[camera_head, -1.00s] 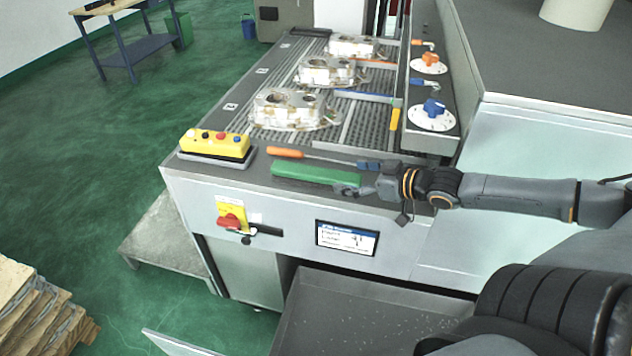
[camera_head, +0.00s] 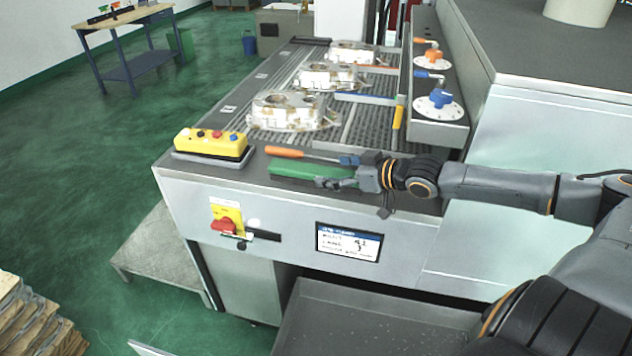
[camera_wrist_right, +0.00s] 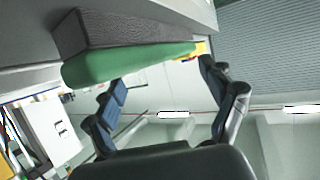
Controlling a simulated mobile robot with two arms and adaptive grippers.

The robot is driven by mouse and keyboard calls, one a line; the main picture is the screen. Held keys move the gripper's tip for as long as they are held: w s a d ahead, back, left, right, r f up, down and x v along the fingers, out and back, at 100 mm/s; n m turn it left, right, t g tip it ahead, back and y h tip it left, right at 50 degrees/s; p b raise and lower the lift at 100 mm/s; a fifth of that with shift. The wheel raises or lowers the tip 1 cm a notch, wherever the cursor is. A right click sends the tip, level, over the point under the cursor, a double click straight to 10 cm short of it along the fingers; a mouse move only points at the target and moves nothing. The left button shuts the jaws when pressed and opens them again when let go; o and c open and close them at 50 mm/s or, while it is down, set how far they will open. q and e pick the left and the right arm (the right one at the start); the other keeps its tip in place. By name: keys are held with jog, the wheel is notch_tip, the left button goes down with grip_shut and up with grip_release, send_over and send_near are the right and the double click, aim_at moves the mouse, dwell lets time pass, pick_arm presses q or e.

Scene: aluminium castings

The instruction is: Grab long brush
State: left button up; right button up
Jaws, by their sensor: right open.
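The long brush (camera_head: 300,170) has a green back and lies on the grey front ledge of the machine. The right wrist view shows its green back (camera_wrist_right: 125,63) and its dark grey bristle block (camera_wrist_right: 120,27). My right gripper (camera_head: 349,171) is open at the brush's right end. In the head view one finger shows on the far side of that end and one on the near side. In the right wrist view the brush lies just ahead of the open fingers (camera_wrist_right: 168,92); I cannot tell if they touch it. My left gripper is not in view.
An orange-handled tool (camera_head: 285,152) lies just behind the brush. A yellow button box (camera_head: 211,143) stands at the left. Several castings (camera_head: 290,112) rest on the slatted bed behind. Dials (camera_head: 440,106) stand at the right. A screen (camera_head: 349,241) is on the front face.

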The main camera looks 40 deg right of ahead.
aim_at(318, 169)
jog(key=shift+b+x, duration=0.35)
jog(key=shift+x, duration=0.65)
jog(key=shift+w+a+f, duration=0.1)
jog(key=shift+w+f, duration=0.1)
jog(key=shift+w, duration=0.5)
jog(key=shift+s, duration=0.1)
jog(key=c, duration=1.6)
